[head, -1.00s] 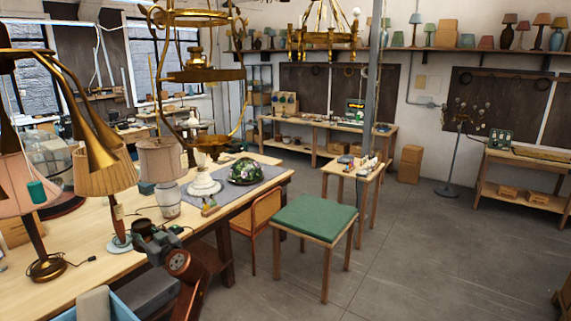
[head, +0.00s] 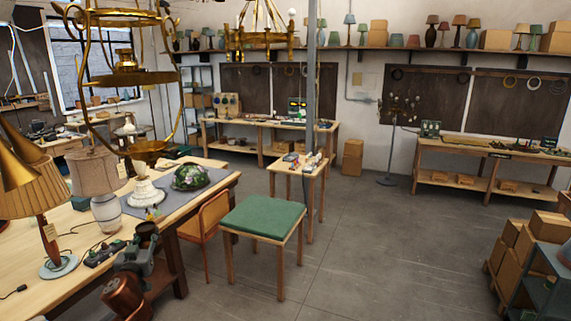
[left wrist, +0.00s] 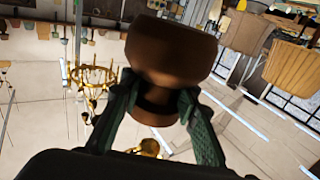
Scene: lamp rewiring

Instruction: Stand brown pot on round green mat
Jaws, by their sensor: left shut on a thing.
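My left gripper (head: 138,258) is low in the head view, in front of the long table's edge. In the left wrist view its two green fingers (left wrist: 160,108) are shut on a brown pot (left wrist: 168,55). The pot's wide smooth body fills the top middle of that view, and a narrower part sits between the fingers. In the head view the pot (head: 147,231) is a small dark brown shape at the gripper's upper end. I cannot make out a round green mat in either view. My right gripper is not in view.
The long wooden table (head: 75,215) at left carries lamps and a grey cloth. A square green-topped stool (head: 263,218) and an orange-brown chair (head: 207,228) stand beside it. A small table (head: 300,165) stands behind. Stacked boxes (head: 522,245) are at right. The middle floor is clear.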

